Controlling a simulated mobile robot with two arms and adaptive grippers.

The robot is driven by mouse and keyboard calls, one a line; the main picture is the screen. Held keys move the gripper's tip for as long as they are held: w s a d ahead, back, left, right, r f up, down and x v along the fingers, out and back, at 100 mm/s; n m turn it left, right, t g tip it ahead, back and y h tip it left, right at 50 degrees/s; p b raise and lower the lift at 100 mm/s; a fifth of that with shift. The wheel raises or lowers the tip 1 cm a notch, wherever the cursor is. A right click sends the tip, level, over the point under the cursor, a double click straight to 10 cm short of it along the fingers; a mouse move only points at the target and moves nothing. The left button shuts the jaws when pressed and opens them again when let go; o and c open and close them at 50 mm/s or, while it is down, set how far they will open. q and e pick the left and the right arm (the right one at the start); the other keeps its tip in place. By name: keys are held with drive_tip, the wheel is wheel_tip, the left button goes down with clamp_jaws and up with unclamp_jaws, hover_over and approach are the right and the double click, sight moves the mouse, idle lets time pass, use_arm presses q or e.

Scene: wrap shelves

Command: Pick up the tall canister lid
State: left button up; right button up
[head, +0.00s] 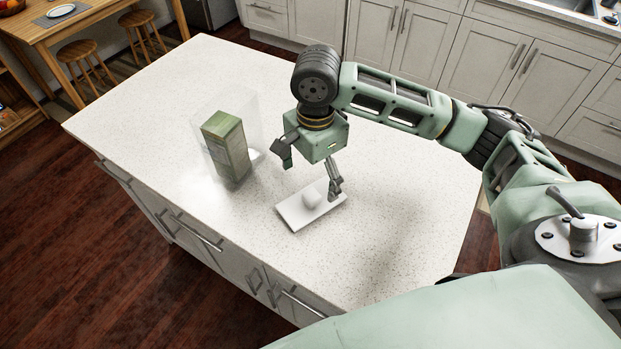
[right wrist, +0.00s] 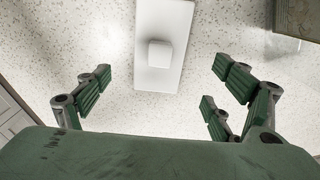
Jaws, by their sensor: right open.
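The tall canister lid (head: 292,215) is a white rectangular plate with a small rounded knob (head: 312,198) on top. It lies flat on the speckled white counter, knob up. My right gripper (head: 309,174) is open and empty, with its fingers spread near and above the lid. In the right wrist view the lid (right wrist: 165,18) is at the top centre, with its knob (right wrist: 160,54) between the two finger sides but farther up the picture than the fingertips. My left gripper is not in view.
A clear, tall canister (head: 252,108) with a green box (head: 226,145) inside stands on the counter left of the lid. The counter (head: 400,210) is bare right of the lid. Its front edge runs below. A wooden table with stools stands at the far left.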

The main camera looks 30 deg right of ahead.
sight(314, 194)
drive_tip(key=f, duration=0.1)
drive_tip(key=s+f, duration=0.1)
drive_tip(key=f, duration=0.1)
drive_tip(key=shift+a+p, duration=0.15)
drive_tip(key=shift+p, duration=0.2)
drive_tip(key=f, duration=0.2)
drive_tip(key=shift+w+f+p, duration=0.3)
drive_tip(key=shift+f+p, duration=0.05)
drive_tip(key=shift+f, duration=0.9)
drive_tip(key=c, duration=1.2)
drive_tip(key=shift+w, duration=0.1)
drive_tip(key=shift+c, duration=0.4)
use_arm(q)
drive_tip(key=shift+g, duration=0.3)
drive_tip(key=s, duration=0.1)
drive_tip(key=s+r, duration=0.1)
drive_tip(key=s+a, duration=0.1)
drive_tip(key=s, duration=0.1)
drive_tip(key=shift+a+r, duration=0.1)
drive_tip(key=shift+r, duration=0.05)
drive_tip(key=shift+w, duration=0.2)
use_arm(e)
drive_tip(key=shift+r, duration=0.1)
